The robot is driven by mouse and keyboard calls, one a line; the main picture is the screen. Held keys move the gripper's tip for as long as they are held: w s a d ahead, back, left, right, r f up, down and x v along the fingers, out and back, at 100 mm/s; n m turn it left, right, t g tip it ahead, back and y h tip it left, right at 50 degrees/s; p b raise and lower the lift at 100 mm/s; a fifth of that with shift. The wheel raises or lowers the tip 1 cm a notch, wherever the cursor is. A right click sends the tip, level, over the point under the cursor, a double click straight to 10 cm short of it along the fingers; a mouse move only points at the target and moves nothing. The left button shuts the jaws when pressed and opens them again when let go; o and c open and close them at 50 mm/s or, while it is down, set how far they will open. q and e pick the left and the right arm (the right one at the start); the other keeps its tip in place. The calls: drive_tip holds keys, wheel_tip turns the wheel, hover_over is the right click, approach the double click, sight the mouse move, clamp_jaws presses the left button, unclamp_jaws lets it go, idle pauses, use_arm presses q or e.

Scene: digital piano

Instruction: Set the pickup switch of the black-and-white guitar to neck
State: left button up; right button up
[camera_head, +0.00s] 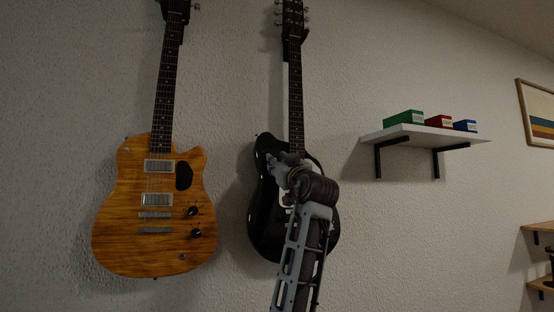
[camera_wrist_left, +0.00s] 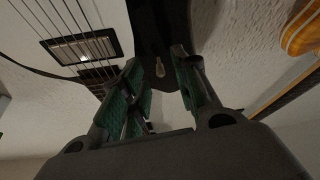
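The black-and-white guitar (camera_head: 264,222) hangs upright on the wall, its middle hidden behind my left arm. My left gripper (camera_head: 284,163) is in front of its body, just below the neck end. In the left wrist view my left gripper (camera_wrist_left: 158,68) has its green-padded fingers apart. A small pale pickup switch (camera_wrist_left: 159,67) shows between the fingertips against the black body (camera_wrist_left: 160,25), with a visible gap on each side. I cannot tell its depth relative to the tips or which position it is set to. My right gripper is not in view.
A pickup (camera_wrist_left: 80,46) and strings lie beside the fingers in the left wrist view. An orange guitar (camera_head: 130,235) hangs to the left. A white shelf (camera_head: 405,133) with green, red and blue boxes is at right. Bare wall separates them.

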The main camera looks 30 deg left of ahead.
use_arm(q)
drive_tip(key=shift+w+a+r, duration=0.25)
drive_tip(key=shift+w+a, duration=0.1)
drive_tip(key=shift+a, duration=0.1)
